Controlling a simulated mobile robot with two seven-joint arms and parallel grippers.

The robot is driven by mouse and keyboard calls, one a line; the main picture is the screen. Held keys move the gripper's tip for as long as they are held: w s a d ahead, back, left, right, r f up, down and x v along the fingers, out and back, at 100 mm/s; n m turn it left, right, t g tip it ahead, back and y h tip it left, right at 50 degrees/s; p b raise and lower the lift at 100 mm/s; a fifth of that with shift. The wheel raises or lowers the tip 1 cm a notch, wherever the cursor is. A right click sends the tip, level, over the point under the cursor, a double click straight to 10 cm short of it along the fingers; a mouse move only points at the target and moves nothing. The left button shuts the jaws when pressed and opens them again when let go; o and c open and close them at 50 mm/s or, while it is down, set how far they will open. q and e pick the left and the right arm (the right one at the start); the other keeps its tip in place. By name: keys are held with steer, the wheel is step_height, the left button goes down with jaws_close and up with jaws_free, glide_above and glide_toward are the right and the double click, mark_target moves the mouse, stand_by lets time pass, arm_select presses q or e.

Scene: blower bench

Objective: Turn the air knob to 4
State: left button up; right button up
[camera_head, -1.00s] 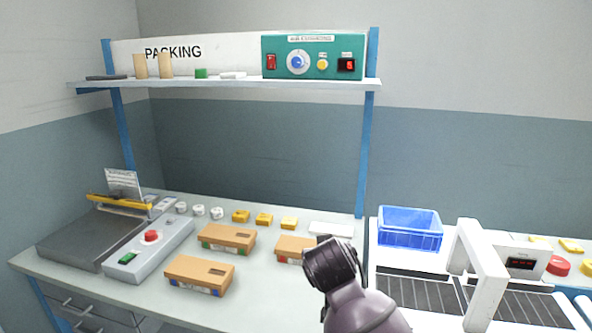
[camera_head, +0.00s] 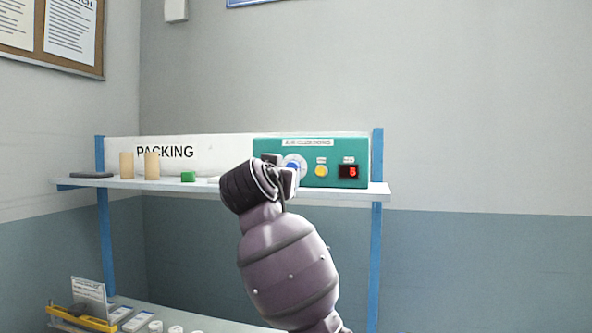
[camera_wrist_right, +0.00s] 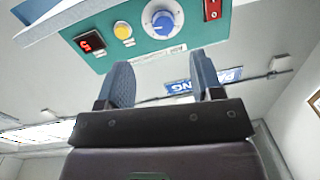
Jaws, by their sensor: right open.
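The green air cushions box (camera_head: 325,150) stands on the shelf, its display (camera_head: 348,171) reading a red digit that looks like 5. Its air knob (camera_head: 294,165) is blue on a white dial, partly covered by my right gripper (camera_head: 281,176) in the head view. In the right wrist view the whole knob (camera_wrist_right: 163,22) shows, between a yellow button (camera_wrist_right: 122,30) and a red switch (camera_wrist_right: 212,9). My right gripper's two fingers (camera_wrist_right: 165,82) are apart, with nothing between them; the knob lies beyond their tips, apart from them. My left gripper is not in view.
The shelf (camera_head: 130,186) also holds tan blocks (camera_head: 139,166), a green piece (camera_head: 188,176) and a dark flat item (camera_head: 91,175), left of the box. Blue posts (camera_head: 376,250) bear the shelf. The space above the box is free.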

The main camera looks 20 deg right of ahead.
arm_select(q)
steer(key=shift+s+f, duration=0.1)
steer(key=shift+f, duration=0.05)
arm_select(e)
steer(key=shift+r+x, duration=0.2)
steer(key=shift+x, duration=1.65)
steer(key=shift+r+x, duration=0.25)
steer(key=shift+x, duration=1.6)
steer(key=shift+r+x, duration=0.2)
steer(key=shift+x, duration=1.65)
